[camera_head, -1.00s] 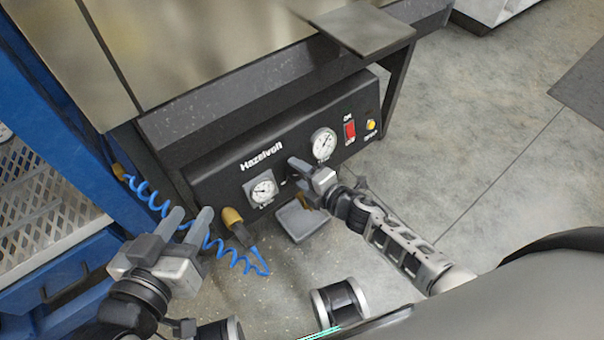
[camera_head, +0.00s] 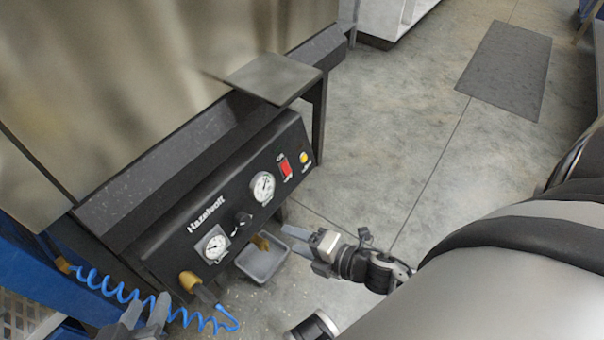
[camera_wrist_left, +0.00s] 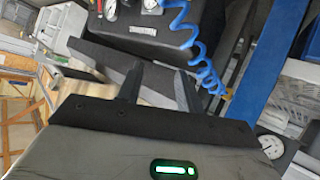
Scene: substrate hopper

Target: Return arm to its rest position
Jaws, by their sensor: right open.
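My right gripper (camera_head: 318,250) is open and empty in the head view, just right of the grey tray and clear of the black control panel (camera_head: 168,240). The panel's dark knob (camera_head: 242,219) is fully visible between two gauges. My left gripper (camera_head: 143,318) is at the bottom left edge of the head view, partly cut off, below the panel's near end. In the left wrist view its two dark fingers (camera_wrist_left: 157,92) stand apart with nothing between them.
A grey tray (camera_head: 262,262) sits under the panel. A coiled blue hose (camera_head: 120,290) hangs at the lower left near a yellow-capped fitting (camera_head: 190,281). A metal shelf (camera_head: 262,78) juts out above the panel. The floor (camera_head: 390,130) to the right is open, with a dark mat (camera_head: 508,70).

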